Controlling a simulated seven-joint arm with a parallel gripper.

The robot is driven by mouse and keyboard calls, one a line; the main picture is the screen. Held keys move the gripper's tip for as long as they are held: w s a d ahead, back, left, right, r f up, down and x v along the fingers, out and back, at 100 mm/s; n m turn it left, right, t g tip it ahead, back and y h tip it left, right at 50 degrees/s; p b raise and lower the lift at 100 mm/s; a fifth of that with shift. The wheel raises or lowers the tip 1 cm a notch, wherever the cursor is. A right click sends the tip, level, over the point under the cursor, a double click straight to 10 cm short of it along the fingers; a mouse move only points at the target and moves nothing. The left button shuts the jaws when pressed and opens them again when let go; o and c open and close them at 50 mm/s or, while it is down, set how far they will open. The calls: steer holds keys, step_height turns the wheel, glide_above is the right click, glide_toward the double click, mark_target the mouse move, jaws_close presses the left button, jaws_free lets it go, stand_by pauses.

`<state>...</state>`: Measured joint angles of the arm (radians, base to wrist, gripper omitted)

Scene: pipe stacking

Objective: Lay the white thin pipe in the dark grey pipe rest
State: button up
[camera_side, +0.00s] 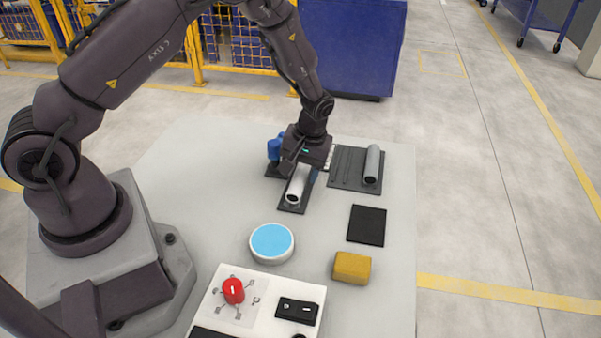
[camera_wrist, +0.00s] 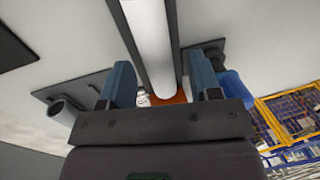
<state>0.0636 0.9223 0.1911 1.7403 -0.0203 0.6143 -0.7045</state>
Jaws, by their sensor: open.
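The white thin pipe (camera_side: 297,187) lies lengthwise on a narrow dark plate (camera_side: 291,208). My gripper (camera_side: 302,172) is low over the pipe's far part, pointing down. In the wrist view, the fingers of my gripper (camera_wrist: 160,66) stand apart on either side of the white pipe (camera_wrist: 151,35), with gaps showing. The dark grey pipe rest (camera_side: 347,162), a flat grooved plate, is to the right of my gripper. A grey pipe (camera_side: 372,168) lies along its right side. The far end of the white pipe is hidden by my gripper in the side view.
A blue pipe (camera_side: 274,149) stands just left of my gripper. A black square pad (camera_side: 367,225), a yellow block (camera_side: 351,268), a blue-topped disc (camera_side: 271,242) and a control panel (camera_side: 257,304) are nearer the camera. The table between them is clear.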

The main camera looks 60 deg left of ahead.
steer(key=s+d+r+m+t+h, duration=0.1)
steer(key=d+r, duration=0.1)
steer(key=r, duration=0.9)
steer(key=s+d+r+m+t, duration=0.1)
steer(key=r, duration=0.9)
steer(key=s+d+r+m+t, duration=0.1)
steer(key=s+r+m+t, duration=0.1)
steer(key=s+r, duration=0.3)
steer(key=s+d+r+m+t, duration=0.1)
steer(key=s+r+m+t, duration=0.2)
steer(key=s, duration=1)
step_height(320, 180, up, 3)
steer(key=shift+d+f+m+h, duration=0.15)
steer(key=shift+d+m+h, duration=0.2)
steer(key=shift+m, duration=0.65)
